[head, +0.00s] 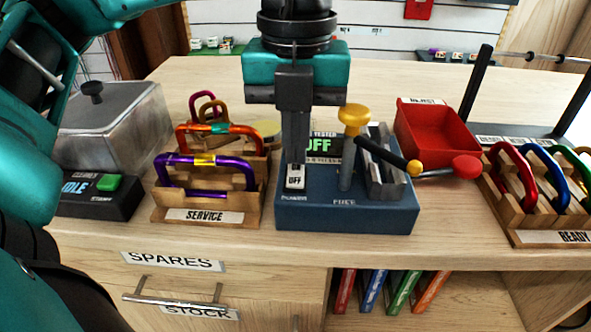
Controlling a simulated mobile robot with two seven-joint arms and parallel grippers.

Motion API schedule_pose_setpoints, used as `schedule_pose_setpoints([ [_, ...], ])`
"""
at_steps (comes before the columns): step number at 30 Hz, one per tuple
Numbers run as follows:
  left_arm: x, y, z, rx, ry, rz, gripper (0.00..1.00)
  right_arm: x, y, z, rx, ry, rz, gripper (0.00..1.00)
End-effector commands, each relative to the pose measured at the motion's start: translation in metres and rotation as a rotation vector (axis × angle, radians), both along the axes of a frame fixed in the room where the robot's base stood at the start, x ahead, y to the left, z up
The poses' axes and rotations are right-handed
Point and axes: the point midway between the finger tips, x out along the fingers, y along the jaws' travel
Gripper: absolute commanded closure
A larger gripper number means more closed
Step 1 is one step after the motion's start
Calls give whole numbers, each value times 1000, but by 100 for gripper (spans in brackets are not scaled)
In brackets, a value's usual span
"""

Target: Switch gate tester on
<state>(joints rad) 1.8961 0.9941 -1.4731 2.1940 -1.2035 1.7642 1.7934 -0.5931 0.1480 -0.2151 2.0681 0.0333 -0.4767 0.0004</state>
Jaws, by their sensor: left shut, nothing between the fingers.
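The gate tester (345,215) is a dark blue box on the wooden counter, in the middle of the head view. Its display (320,146) shows green letters, partly hidden, that read "OFF". A white rocker switch (295,178) marked "OFF" sits at its front left. My left gripper (296,160) points down with shut, empty fingers. The fingertips are at the switch's upper end and hide part of the display; I cannot tell whether they touch it. A yellow knob (354,116) and a red-ended lever (466,168) are on the tester's right side. My right gripper is not in view.
A wooden "SERVICE" rack (240,213) with several carabiners stands left of the tester. A cleaner with a clear lid (115,125) is farther left. A red tray (437,135) and the "READY" rack (530,228) stand to the right.

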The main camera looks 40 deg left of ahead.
Motion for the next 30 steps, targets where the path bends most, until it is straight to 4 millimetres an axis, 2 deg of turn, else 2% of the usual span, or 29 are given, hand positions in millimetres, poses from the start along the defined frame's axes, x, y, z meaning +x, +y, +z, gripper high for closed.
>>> schedule_pose_setpoints([
  [3, 0, 0, 14, 0, -1, 1, 100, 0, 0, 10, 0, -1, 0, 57],
  [21, 0, 0, 61, -2, -1, 1, 100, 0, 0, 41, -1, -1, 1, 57],
  [30, 0, 0, 64, -1, -2, 1, 100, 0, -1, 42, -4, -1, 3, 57],
])
